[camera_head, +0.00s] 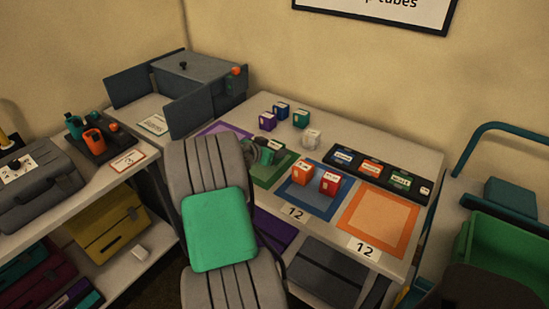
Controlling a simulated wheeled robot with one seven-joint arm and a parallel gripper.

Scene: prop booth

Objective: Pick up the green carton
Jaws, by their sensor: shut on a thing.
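My gripper (262,150) is small and partly hidden in the head view, over the left side of the table. It is shut on a small green carton (267,156), which shows at the jaws beside the green mat (284,168). I cannot tell whether this carton touches the table. Another green carton (301,118) with a pale label stands upright at the back of the table, apart from my gripper.
Purple (267,122), blue (281,109) and white (312,137) cartons stand near the back. Orange (301,174) and red (330,183) cartons stand on the blue mat (310,201). The orange mat (378,224) is bare. A dark tray (356,162) lies at the right.

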